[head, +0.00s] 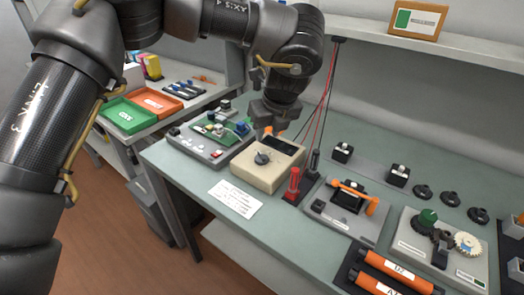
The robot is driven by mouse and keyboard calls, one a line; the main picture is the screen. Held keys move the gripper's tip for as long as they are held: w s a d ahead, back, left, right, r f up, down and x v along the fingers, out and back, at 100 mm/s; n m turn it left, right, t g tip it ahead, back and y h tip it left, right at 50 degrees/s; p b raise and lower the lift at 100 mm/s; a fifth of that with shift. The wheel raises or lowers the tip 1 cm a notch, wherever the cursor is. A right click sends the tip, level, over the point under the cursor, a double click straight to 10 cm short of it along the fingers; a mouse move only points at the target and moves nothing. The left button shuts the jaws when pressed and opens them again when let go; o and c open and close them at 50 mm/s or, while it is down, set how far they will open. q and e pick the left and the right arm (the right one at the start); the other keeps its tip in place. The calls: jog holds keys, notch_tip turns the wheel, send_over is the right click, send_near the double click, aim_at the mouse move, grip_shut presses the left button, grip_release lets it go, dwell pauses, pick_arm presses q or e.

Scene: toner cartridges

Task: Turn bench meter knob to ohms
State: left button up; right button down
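The bench meter (254,176) is a beige box on the grey-green bench. Its dark round knob (262,158) sits on the top face with a pale pointer mark. The knob's setting labels are too small to read. A dark display (285,147) lies behind the knob. My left gripper (270,127) hangs pointing down just behind the meter, apart from the knob in the picture. Its fingertips are small and dark, and their gap cannot be made out. My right gripper is not in view.
A red probe (294,184) and a black probe (314,162) stand right of the meter, near hanging leads (324,95). A circuit-board fixture (212,138) is to its left. A printed card (235,197) lies in front. Orange cartridges (395,270) lie at lower right.

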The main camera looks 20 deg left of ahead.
aim_at(261, 154)
pick_arm(q)
jog(key=p+x, duration=0.1)
jog(key=x, duration=0.9)
jog(key=shift+s, duration=0.1)
grip_shut()
